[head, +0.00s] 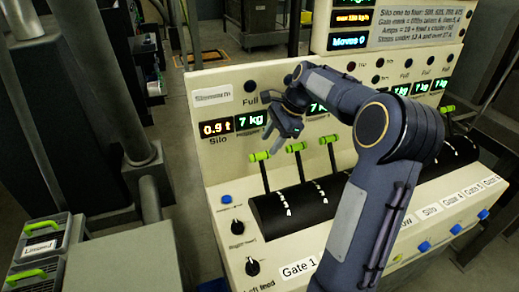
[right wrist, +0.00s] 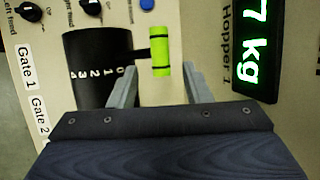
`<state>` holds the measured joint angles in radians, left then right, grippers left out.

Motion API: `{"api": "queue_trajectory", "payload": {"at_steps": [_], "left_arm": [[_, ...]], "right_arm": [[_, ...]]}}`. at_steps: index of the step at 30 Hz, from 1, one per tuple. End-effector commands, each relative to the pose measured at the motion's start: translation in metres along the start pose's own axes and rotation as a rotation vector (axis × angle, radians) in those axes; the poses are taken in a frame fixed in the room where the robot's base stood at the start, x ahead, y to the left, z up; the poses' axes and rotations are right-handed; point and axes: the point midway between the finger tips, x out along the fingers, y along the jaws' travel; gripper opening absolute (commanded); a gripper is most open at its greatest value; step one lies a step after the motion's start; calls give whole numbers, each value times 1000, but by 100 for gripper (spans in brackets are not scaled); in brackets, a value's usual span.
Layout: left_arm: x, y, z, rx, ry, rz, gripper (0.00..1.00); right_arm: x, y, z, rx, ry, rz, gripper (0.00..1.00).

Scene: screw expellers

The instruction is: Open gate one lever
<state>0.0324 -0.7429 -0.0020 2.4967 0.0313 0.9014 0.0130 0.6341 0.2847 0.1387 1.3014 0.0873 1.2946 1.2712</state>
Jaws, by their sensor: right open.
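The gate one lever (head: 259,156) is the leftmost of several levers with bright green handles. It rises from a black drum (head: 279,208) numbered 0 to 4, at the 0 end. The "Gate 1" label (head: 298,268) is below the drum. My right gripper (head: 281,131) is open and empty, just above and behind the handle, near the panel face. In the right wrist view the green handle (right wrist: 160,52) lies ahead of the gap between the open fingers (right wrist: 160,88), apparently not gripped. My left gripper is out of view.
More green lever handles (head: 295,147) stand close to the right. Black knobs (head: 237,227) and blue buttons (head: 424,246) sit on the sloped desk. The upright panel (head: 225,110) with a "7 kg" display (head: 250,121) is close behind the gripper.

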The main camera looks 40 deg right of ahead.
Motion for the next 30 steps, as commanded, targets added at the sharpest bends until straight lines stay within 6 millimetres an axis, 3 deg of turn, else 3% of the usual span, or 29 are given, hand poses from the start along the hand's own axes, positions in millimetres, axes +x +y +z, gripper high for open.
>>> {"api": "queue_trajectory", "payload": {"at_steps": [9,20,30], "left_arm": [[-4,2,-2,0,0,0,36],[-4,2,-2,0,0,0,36],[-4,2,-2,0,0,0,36]], "right_arm": [[43,0,1,-2,0,1,44],[49,0,1,-3,0,-1,43],[48,-1,1,-3,0,-4,0]]}}
